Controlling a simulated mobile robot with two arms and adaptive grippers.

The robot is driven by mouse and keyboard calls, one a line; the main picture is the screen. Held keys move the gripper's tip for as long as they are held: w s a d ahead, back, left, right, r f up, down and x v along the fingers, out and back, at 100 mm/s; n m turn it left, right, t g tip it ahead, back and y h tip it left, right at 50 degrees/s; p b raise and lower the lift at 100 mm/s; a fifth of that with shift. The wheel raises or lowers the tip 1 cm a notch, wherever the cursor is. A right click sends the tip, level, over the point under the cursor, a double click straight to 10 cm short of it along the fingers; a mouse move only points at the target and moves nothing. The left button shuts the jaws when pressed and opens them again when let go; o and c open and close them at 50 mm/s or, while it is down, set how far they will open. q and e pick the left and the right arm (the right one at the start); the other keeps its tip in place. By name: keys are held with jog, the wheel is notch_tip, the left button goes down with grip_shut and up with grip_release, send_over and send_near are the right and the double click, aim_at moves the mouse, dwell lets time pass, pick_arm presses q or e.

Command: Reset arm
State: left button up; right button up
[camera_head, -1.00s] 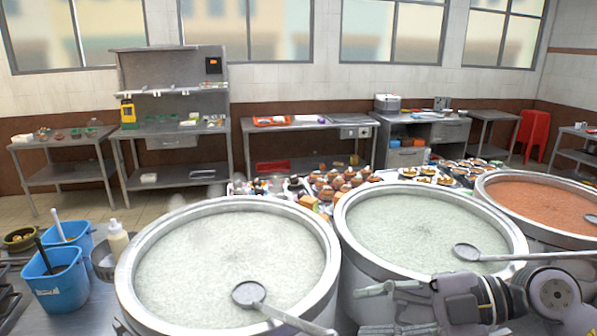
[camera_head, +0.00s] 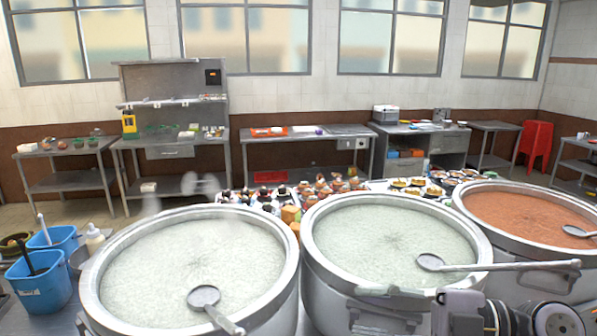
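My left gripper is out of view. The middle pot and the left stockpot (camera_head: 92,290) hold pale congee, and the right stockpot (camera_head: 465,207) holds orange-red congee. A ladle (camera_head: 430,262) lies in the middle pot with its handle over the right rim. Another ladle (camera_head: 204,297) rests in the left pot, and a third (camera_head: 575,231) in the right pot.
Blue buckets (camera_head: 38,290) and a pale bottle (camera_head: 95,238) stand at the left. Many small bowls and food items (camera_head: 330,184) sit behind the pots. Metal tables (camera_head: 305,137) line the back wall, with a red stool (camera_head: 536,143) at the right. Floor shows at the left behind the pots.

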jog(key=w+d+r+m+t+h, duration=0.3)
jog(key=w+d+m+t+h, duration=0.3)
jog(key=m+t, duration=0.95)
jog(key=d+f+m+g+h, duration=0.2)
jog(key=d+f+m+h, duration=0.35)
jog(key=f, duration=0.45)
jog(key=d+f+m+g+h, duration=0.1)
jog(key=d+f+m+h, duration=0.3)
jog(key=f+h, duration=0.4)
jog(key=s+a+f+n+g+y, duration=0.1)
jog(key=s+a+f+g, duration=0.2)
jog(key=s+f+g, duration=0.6)
jog(key=s+a+f+g+y, duration=0.2)
jog(key=s+f+g, duration=0.2)
jog(key=s+f, duration=0.85)
notch_tip(320, 180, down, 26)
jog(key=s+g+b, duration=0.1)
jog(key=s+b, duration=0.1)
pick_arm(q)
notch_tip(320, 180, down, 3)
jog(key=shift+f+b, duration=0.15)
jog(key=shift+b, duration=0.55)
pick_arm(e)
jog(key=s+d+f+g, duration=0.1)
jog(key=s+d+f, duration=0.2)
jog(key=s+f, duration=1.4)
jog(key=shift+s+f, duration=0.2)
jog(key=shift+f, duration=0.6)
